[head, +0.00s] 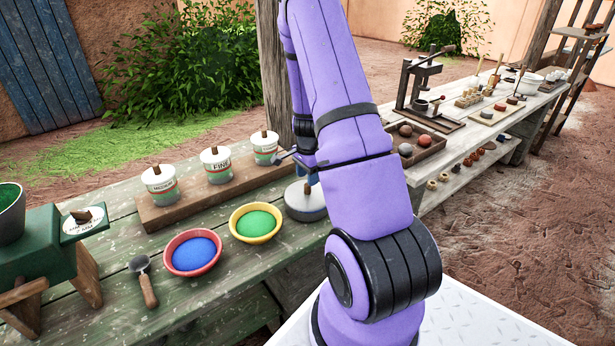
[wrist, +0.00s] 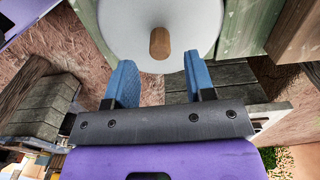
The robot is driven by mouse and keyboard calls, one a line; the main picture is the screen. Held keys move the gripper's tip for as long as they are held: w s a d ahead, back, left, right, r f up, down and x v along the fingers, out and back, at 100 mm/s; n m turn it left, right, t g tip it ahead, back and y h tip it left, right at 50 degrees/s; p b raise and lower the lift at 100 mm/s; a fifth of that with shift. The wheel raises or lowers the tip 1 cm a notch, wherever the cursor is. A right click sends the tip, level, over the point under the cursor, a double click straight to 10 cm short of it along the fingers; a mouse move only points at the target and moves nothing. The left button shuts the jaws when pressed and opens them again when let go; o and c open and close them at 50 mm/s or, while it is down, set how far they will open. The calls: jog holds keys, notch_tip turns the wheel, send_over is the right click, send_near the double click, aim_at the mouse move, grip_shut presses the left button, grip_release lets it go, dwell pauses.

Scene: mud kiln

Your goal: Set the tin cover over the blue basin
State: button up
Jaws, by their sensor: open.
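The tin cover (head: 299,208) is a round, pale grey lid with an upright wooden knob. It rests on the green bench, right of the bowls, partly hidden by my arm. In the wrist view, the cover (wrist: 188,36) and its knob show just beyond my fingertips. My gripper (wrist: 158,60) has its blue fingers apart with nothing between them; the knob lies ahead of the gap. In the head view my gripper is mostly hidden by my arm. The basin of blue powder (head: 193,252) is a red bowl, uncovered, at the front of the bench.
A yellow bowl of green powder (head: 256,222) stands between the blue basin and the cover. A scoop (head: 146,284) lies left of the basin. Several labelled tubs stand on a wooden block (head: 196,202) behind. A green machine (head: 38,250) is at the left end.

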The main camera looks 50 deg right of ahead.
notch_tip(320, 180, up, 12)
jog(key=s+a+r+n+t, duration=0.3)
jog(key=a+r+n, duration=0.7)
jog(key=a+r, duration=0.8)
jog(key=s+a+r+n+t, duration=0.1)
jog(key=s+a+r+n, duration=0.2)
jog(key=s+a+n, duration=0.2)
jog(key=s+a+r+n+t, duration=0.1)
jog(key=s+a+r+n, duration=0.3)
jog(key=s+a, duration=0.4)
jog(key=s+n, duration=0.1)
jog(key=s, duration=0.1)
jog(key=shift+s+r+n, duration=0.25)
jog(key=shift+s+n, duration=0.1)
jog(key=shift+n, duration=0.05)
jog(key=shift+d, duration=0.1)
